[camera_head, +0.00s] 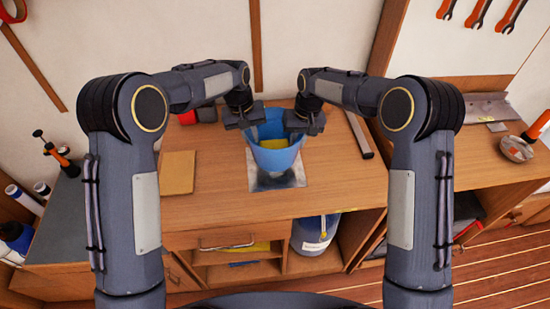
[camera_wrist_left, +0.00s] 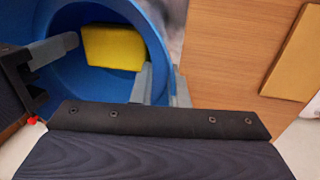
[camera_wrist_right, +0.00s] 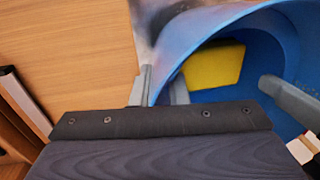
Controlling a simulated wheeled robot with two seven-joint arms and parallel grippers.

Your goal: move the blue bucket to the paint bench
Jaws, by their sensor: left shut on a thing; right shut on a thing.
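The blue bucket (camera_head: 272,157) stands upright over a grey metallic sheet (camera_head: 277,181) on a wooden bench (camera_head: 220,200), with a yellow block (camera_head: 273,144) inside it. I cannot tell whether its base touches the sheet. My left gripper (camera_head: 246,122) is shut on the left side of the bucket's rim; its fingers straddle the wall in the left wrist view (camera_wrist_left: 108,75). My right gripper (camera_head: 300,128) is shut on the right side of the rim, and its fingers straddle the wall in the right wrist view (camera_wrist_right: 212,88). The bucket's far side is partly hidden by the grippers.
A tan board (camera_head: 178,173) lies left of the bucket, and a red object (camera_head: 187,117) stands behind it. A grey bar (camera_head: 358,134) lies to the right. A blue-grey container (camera_head: 315,234) sits on the shelf below. Further benches flank both sides.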

